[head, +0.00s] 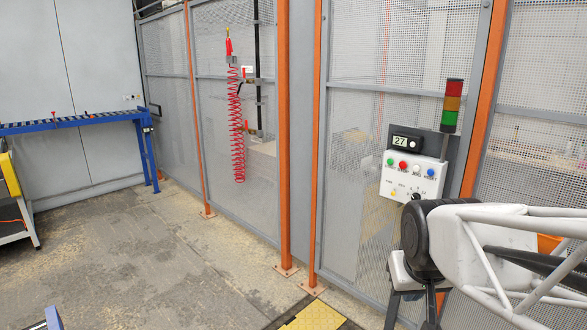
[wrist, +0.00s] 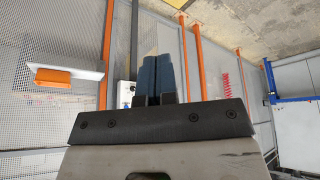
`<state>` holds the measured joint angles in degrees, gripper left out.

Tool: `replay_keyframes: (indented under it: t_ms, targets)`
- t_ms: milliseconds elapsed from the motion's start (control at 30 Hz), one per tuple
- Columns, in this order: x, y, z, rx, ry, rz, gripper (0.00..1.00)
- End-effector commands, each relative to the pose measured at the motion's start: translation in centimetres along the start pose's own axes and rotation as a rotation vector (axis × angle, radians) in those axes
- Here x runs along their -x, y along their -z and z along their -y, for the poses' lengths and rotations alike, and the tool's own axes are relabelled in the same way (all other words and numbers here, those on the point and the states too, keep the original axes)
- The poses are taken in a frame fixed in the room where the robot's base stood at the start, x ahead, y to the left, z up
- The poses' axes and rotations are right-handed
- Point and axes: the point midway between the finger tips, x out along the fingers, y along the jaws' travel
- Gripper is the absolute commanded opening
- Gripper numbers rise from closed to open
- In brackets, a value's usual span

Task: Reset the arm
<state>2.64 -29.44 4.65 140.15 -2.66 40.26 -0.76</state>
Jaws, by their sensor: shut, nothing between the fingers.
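My gripper shows in the wrist view (wrist: 160,62). Its two dark fingers are together with nothing between them. Behind the fingers are the mesh fence and orange posts, and the fingers touch nothing that I can see. In the head view my arm reaches in from the right edge, in front of the fence. I cannot make out the fingers there.
A control box (head: 412,175) with coloured buttons and a stack light (head: 451,106) are close to my arm. A mesh fence (head: 355,150) with orange posts runs behind. A blue roller conveyor (head: 70,122) stands far left. The floor (head: 150,260) at left centre is clear.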

Motion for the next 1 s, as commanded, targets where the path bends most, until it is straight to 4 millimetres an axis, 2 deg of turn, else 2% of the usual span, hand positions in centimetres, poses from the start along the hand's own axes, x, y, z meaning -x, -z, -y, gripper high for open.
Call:
replay_keyframes:
  t_ms: [100,200,400,533,1000]
  targets:
    - [0.9,-3.6,0.8,-0.007,0.014,0.065,0.0]
    - [1.5,-6.2,1.3,-0.013,0.024,0.116,0.0]
    - [2.1,-9.3,1.8,-0.019,0.036,0.18,0.0]
    - [2.2,-9.9,1.9,-0.02,0.038,0.193,0.0]
    - [2.2,-9.9,1.9,-0.02,0.038,0.193,0.0]
